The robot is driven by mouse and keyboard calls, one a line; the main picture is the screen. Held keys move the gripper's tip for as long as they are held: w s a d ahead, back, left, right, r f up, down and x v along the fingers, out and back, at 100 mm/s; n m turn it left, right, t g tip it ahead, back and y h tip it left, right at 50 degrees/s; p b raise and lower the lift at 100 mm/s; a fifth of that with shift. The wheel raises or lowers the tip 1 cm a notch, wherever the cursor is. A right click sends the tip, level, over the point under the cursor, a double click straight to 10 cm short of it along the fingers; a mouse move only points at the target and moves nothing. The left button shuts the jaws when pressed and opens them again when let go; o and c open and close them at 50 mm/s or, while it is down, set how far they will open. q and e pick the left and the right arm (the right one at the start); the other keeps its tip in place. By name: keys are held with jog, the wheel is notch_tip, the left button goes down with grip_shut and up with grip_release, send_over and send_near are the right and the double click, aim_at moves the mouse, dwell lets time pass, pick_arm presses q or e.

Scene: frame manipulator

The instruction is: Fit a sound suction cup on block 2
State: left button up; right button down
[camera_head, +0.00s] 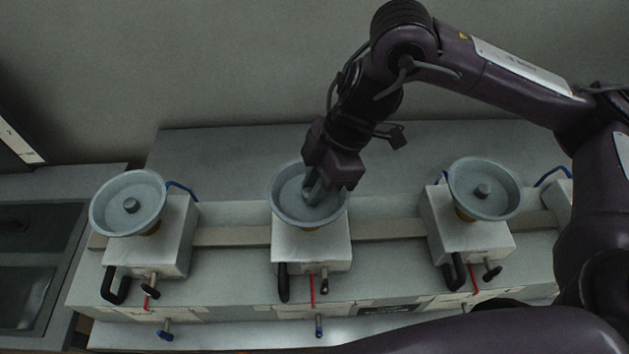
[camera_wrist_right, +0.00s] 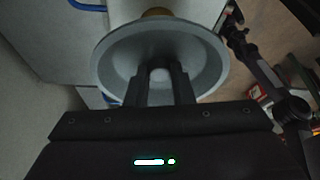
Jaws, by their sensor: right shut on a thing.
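Three white blocks stand in a row, each with a grey round suction cup on top; I cannot read block numbers. The middle cup (camera_head: 283,209) sits over the middle block (camera_head: 312,250). My right gripper (camera_head: 312,196) reaches down into this cup and is shut on its centre knob. In the right wrist view, the two fingers (camera_wrist_right: 160,75) hold the knob inside the cup (camera_wrist_right: 207,65). The fingers partly hide the knob, and the cup hides its joint with the block. The left cup (camera_head: 128,186) and right cup (camera_head: 484,205) show their knobs uncovered. My left gripper is out of view.
The left block (camera_head: 165,250) and right block (camera_head: 465,240) flank the middle one on a long pale frame (camera_head: 225,290). Black handles, small taps and blue hoses stick out from the blocks. A grey wall is behind; a dark glass-topped unit (camera_head: 35,255) is at left.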

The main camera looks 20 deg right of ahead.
jog(key=shift+f+b, duration=0.45)
jog(key=shift+f, duration=0.15)
jog(key=c, duration=1.5)
grip_release()
jog(key=shift+c, duration=0.2)
jog(key=p+v, duration=0.5)
jog(key=shift+d+r+p, duration=0.1)
jog(key=shift+r+p, duration=0.2)
jog(key=shift+r, duration=0.05)
jog(key=shift+p+v, duration=0.65)
jog(key=shift+v, duration=2)
jog(key=shift+s+f, duration=0.1)
jog(key=shift+s, duration=0.05)
